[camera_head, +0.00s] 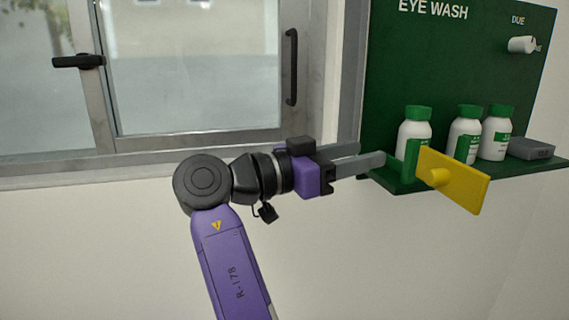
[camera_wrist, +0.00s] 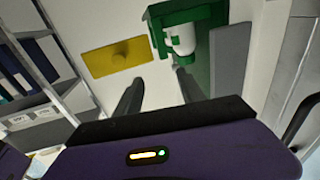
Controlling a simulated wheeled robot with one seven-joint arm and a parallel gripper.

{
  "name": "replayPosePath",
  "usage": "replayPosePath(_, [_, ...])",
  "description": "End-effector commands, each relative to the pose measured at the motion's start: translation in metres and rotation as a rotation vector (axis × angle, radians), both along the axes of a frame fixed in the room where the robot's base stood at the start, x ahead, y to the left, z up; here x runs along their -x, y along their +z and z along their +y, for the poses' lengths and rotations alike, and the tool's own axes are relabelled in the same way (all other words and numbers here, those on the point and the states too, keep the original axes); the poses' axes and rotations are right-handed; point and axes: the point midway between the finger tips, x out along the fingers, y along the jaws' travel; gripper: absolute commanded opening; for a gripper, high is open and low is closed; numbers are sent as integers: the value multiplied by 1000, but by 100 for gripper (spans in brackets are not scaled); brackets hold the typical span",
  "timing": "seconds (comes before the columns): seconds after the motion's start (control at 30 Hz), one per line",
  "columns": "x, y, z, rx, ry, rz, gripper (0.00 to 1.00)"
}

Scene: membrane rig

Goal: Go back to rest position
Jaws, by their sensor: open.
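My gripper (camera_head: 372,157) is open, with its two grey fingers reaching right toward the left end of the green eye wash shelf (camera_head: 400,184). In the wrist view my gripper (camera_wrist: 157,85) shows its two dark fingers apart with nothing between them. My purple arm rises from the bottom of the head view and bends right at the elbow. Whether a finger touches the shelf edge, I cannot tell.
A yellow plate with a knob (camera_head: 462,184) stands at the shelf front, right of the fingers; it also shows in the wrist view (camera_wrist: 117,57). White bottles with green caps (camera_head: 415,128) and a grey box (camera_head: 531,148) sit on the shelf. A window (camera_head: 195,132) is behind my arm.

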Motion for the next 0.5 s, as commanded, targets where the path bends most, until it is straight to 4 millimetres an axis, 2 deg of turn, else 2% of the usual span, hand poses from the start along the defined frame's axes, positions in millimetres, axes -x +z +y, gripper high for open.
replayPosePath(0.07, [-20,1,8,31,121,34,47])
replayPosePath(0.17, [-44,-15,21,86,278,91,47])
replayPosePath(0.33, [-71,-66,42,185,537,176,47])
replayPosePath(0.5, [-73,-134,60,272,777,235,47])
